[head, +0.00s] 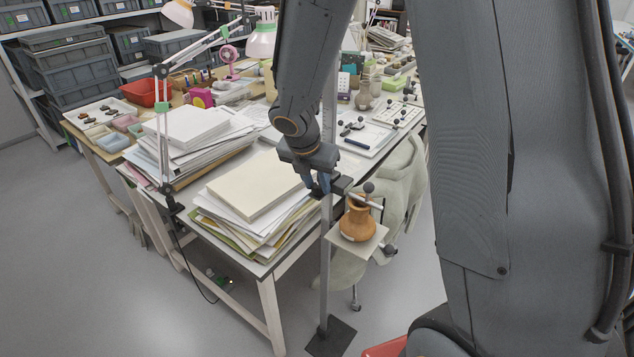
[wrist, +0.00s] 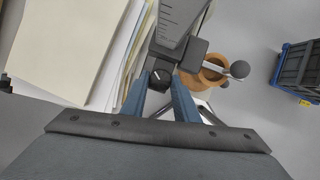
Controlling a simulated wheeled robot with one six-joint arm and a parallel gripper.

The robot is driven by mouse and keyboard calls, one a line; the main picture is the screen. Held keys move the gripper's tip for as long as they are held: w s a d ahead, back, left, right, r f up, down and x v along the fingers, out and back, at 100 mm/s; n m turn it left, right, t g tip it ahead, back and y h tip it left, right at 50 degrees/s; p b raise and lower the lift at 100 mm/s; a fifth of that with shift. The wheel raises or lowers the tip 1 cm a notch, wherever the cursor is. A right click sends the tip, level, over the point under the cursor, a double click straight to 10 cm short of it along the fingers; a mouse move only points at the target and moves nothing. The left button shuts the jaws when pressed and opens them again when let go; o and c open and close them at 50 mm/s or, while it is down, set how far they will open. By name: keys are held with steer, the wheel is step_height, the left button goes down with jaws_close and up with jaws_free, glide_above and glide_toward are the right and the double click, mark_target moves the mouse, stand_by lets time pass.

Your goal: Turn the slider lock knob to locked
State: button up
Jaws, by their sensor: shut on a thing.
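The slider lock knob (wrist: 160,78) is a small black round knob with a pale mark on its face, seen in the wrist view between my two blue fingers. My gripper (head: 319,187) is shut on it at the side of the slider (head: 343,185), a dark block on a grey upright post (head: 326,255). In the head view the fingers and my wrist hide the knob. In the wrist view the slider (wrist: 180,50) lies just beyond the fingertips, beside a grey scaled bar (wrist: 180,18). I cannot tell from the mark whether the knob is locked.
Stacked papers (head: 255,190) on the table lie close to the left. A draped chair (head: 400,180) stands behind.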

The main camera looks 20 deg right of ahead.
steer(key=shift+m, duration=0.3)
steer(key=m, duration=0.2)
steer(key=m+g+h+p, duration=0.1)
steer(key=m, duration=0.1)
steer(key=shift+w+a+m+g, duration=0.1)
steer(key=shift+w+m+g, duration=0.05)
steer(key=shift+m+g, duration=0.15)
steer(key=m+g, duration=0.1)
steer(key=m, duration=0.1)
steer(key=m+p, duration=0.1)
steer(key=m, duration=0.1)
steer(key=shift+w+m+g+h, duration=0.2)
steer(key=shift+m+g+h, duration=0.1)
steer(key=shift+m+g, duration=0.1)
steer(key=o, duration=1.1)
steer(key=shift+c, duration=0.2)
steer(key=b+v, duration=0.1)
steer(key=v, duration=0.7)
steer(key=shift+b, duration=0.4)
